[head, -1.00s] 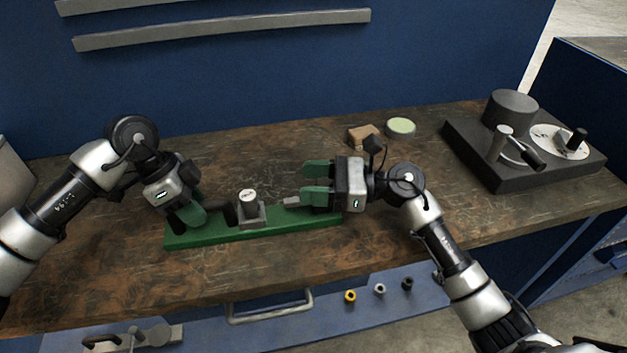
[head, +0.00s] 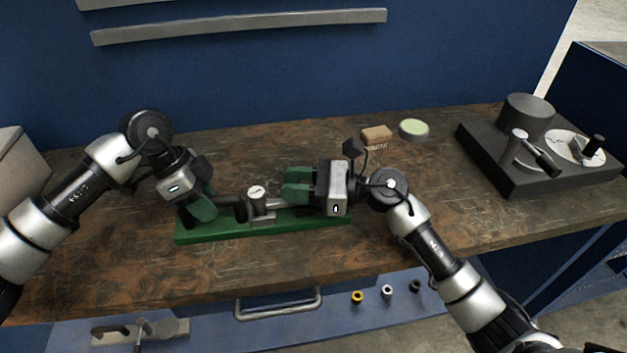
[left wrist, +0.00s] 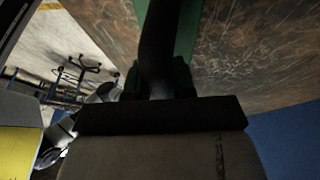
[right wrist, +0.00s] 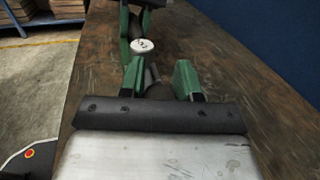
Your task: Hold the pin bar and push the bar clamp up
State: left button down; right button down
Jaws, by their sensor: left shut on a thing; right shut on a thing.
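A long green base (head: 215,232) lies on the workbench. On it stands a short grey post with a round white top (head: 258,192), also seen in the right wrist view (right wrist: 143,46). My left gripper (head: 208,206), left of the post, is shut on a dark bar (head: 240,208) that reaches toward the post; the bar fills the middle of the left wrist view (left wrist: 158,50). My right gripper (head: 288,183), right of the post, is shut on a grey clamp piece (head: 276,205), mostly hidden by the fingers. Its left end appears at the post; contact is unclear.
A brown brush (head: 377,135) and a pale green round dish (head: 413,128) lie behind my right gripper. A dark device with a lever (head: 505,165) stands at the right. The bench (head: 110,270) is clear in front of the base.

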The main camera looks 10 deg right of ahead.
pick_arm(q)
jog(key=shift+d, duration=0.15)
pick_arm(e)
jog(key=c, duration=0.8)
grip_release()
jog(key=v, duration=1.2)
pick_arm(q)
jog(key=c, duration=0.8)
grip_release()
jog(key=shift+c, duration=0.2)
